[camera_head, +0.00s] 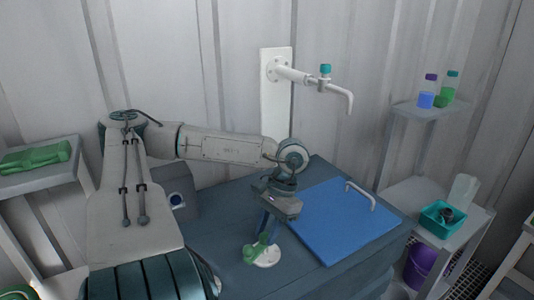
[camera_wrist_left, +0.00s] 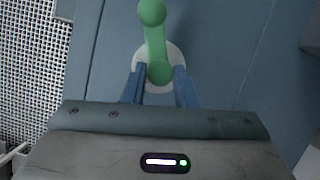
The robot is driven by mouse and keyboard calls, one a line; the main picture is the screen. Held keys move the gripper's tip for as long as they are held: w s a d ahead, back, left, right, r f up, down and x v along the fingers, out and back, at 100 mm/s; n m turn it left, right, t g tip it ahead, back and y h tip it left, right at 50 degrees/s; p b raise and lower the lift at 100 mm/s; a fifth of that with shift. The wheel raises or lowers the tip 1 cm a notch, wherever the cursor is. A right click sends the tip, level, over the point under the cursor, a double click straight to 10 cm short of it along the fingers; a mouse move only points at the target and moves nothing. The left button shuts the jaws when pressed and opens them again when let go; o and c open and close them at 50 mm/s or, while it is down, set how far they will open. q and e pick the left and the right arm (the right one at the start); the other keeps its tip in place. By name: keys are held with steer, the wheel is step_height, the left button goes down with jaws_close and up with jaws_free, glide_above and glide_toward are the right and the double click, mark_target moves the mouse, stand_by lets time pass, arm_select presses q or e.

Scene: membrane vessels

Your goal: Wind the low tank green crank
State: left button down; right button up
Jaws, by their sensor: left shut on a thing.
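The green crank (camera_head: 250,254) sits on a round white base on top of the low dark blue-grey tank (camera_head: 225,222). In the left wrist view the crank (camera_wrist_left: 155,40) has a rounded knob at its far end and a hub over the white disc (camera_wrist_left: 178,57). My left gripper (camera_head: 266,232) reaches down from above, its blue fingers around the crank's hub end. In the left wrist view the fingers (camera_wrist_left: 160,82) stand either side of the hub, shut on it. My right gripper is not in view.
A blue lid (camera_head: 335,222) with a pale handle lies right of the crank. A white wall tap (camera_head: 325,82) is above. Green gloves (camera_head: 35,158) lie on the left shelf.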

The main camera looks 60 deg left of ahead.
arm_select(q)
steer(key=shift+f, duration=0.1)
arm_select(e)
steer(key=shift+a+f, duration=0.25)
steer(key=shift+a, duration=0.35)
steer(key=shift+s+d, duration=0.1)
arm_select(q)
steer(key=c, duration=1.1)
jaws_free()
steer(key=shift+c, duration=0.2)
steer(key=shift+w, duration=0.1)
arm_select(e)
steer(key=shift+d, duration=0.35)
